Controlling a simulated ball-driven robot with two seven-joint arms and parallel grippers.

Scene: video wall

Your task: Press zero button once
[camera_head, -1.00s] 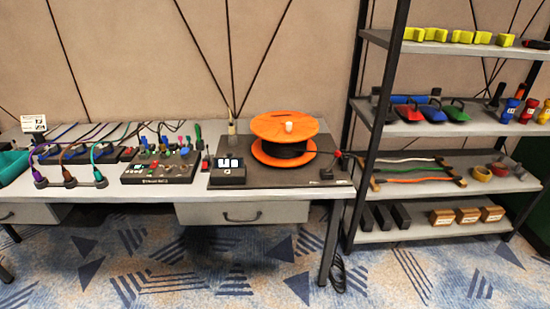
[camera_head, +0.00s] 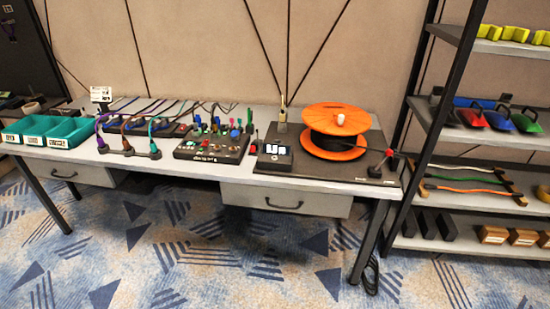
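A small dark box with a white lit display (camera_head: 274,150) stands on the table, just left of an orange cable reel (camera_head: 337,118). Its buttons are too small to read, so I cannot tell which one is the zero button. A black control panel (camera_head: 212,146) with several coloured knobs and switches stands to its left. Neither of my grippers is in view.
The grey table (camera_head: 190,171) has two drawers below. Teal bins (camera_head: 68,133) stand at its left end, and plugs with coloured cables (camera_head: 128,146) lie beside them. A shelf rack (camera_head: 468,142) stands at the right. The patterned carpet (camera_head: 200,258) in front is clear.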

